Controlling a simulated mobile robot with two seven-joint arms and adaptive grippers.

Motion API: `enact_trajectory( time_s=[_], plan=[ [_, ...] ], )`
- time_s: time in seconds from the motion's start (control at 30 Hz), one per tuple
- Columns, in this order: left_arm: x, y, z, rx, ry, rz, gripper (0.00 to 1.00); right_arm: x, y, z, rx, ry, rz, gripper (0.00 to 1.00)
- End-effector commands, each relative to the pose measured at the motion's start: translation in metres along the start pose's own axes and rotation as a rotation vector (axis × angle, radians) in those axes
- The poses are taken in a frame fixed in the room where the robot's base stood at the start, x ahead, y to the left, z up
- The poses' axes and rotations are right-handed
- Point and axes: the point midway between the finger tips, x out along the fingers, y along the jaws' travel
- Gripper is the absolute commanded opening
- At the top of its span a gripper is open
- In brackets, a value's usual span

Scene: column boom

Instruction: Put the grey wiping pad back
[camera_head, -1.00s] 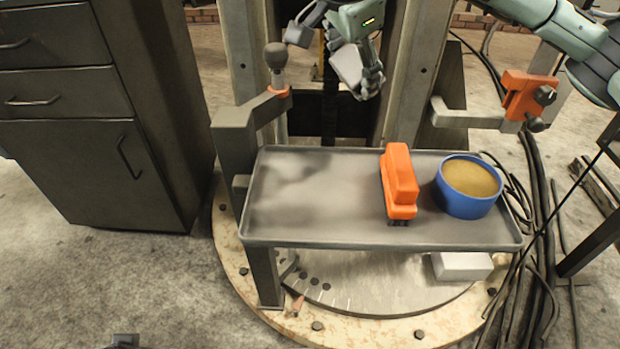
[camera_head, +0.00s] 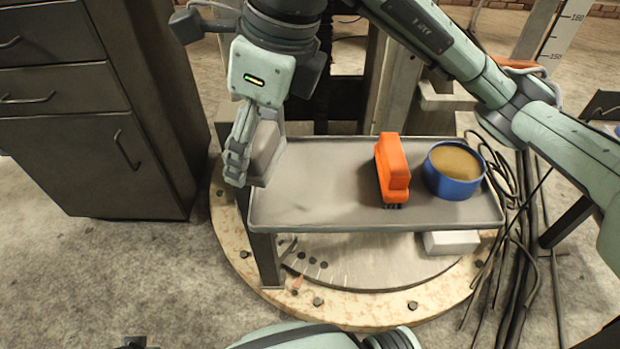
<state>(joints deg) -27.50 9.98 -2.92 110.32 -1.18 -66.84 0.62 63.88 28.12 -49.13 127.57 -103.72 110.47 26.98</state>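The grey wiping pad (camera_head: 268,150) is a pale grey block at the left end of the grey tray (camera_head: 375,225). My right gripper (camera_head: 240,155), whose arm reaches in from the upper right, is shut on the pad. The fingers lie along the pad's left side and hide part of it. The pad is over the tray's left back corner; I cannot tell whether it touches the tray. Part of my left arm shows at the bottom edge, but its fingertips are out of view.
An orange brush (camera_head: 393,170) with dark bristles and a blue bowl of tan material (camera_head: 455,187) stand on the tray's right half. The tray's left middle is clear. A dark cabinet (camera_head: 90,150) stands at left; black cables (camera_head: 515,260) lie at right.

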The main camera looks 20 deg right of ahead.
Motion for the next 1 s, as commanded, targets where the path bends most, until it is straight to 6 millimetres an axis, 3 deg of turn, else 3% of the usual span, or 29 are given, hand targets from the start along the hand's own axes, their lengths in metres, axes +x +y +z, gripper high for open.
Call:
enact_trajectory(
  time_s=[0.1,0.23,0.7,1.0],
  plan=[
    [0.002,0.001,0.007,-0.003,-0.016,0.004,0.68,-0.006,0.022,-0.001,0.075,-0.064,0.007,0.4],
    [0.005,0.001,0.01,-0.004,-0.022,0.006,0.68,-0.003,0.025,-0.007,0.117,-0.09,0.008,0.4],
    [0.011,0.003,0.013,-0.005,-0.025,0.01,0.68,0.035,-0.049,-0.081,0.122,-0.088,0.005,0.4],
    [0.013,0.003,0.014,-0.005,-0.025,0.011,0.68,0.055,-0.06,-0.096,0.117,-0.09,0.009,0.4]
  ],
)
